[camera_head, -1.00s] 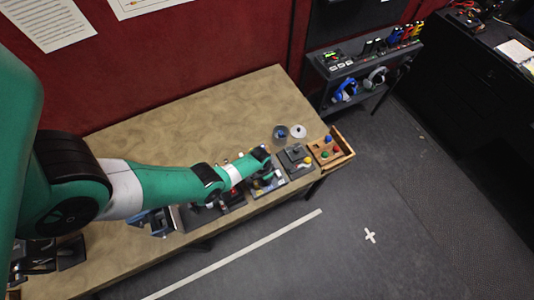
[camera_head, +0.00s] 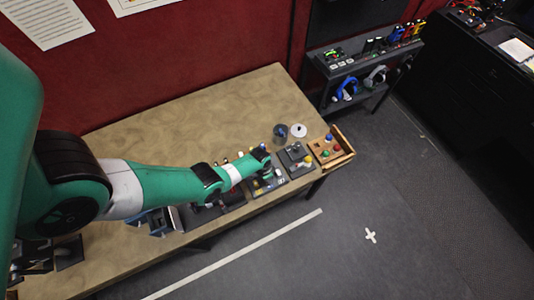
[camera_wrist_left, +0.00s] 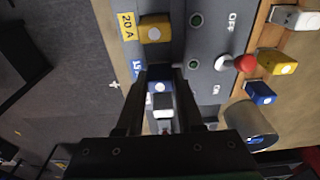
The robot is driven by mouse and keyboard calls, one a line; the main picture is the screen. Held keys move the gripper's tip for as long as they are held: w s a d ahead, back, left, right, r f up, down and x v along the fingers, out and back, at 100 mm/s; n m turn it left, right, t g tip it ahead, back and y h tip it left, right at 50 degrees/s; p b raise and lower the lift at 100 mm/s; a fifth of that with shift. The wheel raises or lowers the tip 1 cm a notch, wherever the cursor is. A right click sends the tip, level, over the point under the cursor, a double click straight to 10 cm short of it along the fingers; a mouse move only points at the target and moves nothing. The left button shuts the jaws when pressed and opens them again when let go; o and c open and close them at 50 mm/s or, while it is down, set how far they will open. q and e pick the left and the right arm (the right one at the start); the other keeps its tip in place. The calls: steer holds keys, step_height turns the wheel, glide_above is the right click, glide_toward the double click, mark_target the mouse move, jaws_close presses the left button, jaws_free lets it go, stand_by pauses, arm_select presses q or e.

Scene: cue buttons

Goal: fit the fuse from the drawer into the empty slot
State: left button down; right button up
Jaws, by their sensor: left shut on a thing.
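My left gripper (camera_wrist_left: 165,80) is shut on a blue fuse (camera_wrist_left: 158,87) with a white dot, over the grey fuse panel (camera_wrist_left: 210,55). The fuse is beside a partly hidden blue label. The fingers hide the slot, so I cannot tell whether the fuse is seated. A yellow fuse (camera_wrist_left: 154,29) sits by the 20 A label. A red-knobbed lever (camera_wrist_left: 243,63) is beside OFF. In the head view the left gripper (camera_head: 267,176) is small and over the panel at the table's front edge. My right gripper is not in view.
A wooden box with coloured buttons (camera_head: 327,150) is at the table's right end. A grey cup (camera_wrist_left: 250,122) and white, yellow and blue blocks (camera_wrist_left: 261,93) are near the panel. The table's back (camera_head: 200,115) is clear.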

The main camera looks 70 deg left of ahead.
arm_select(q)
steer(key=shift+c, duration=1.5)
jaws_free()
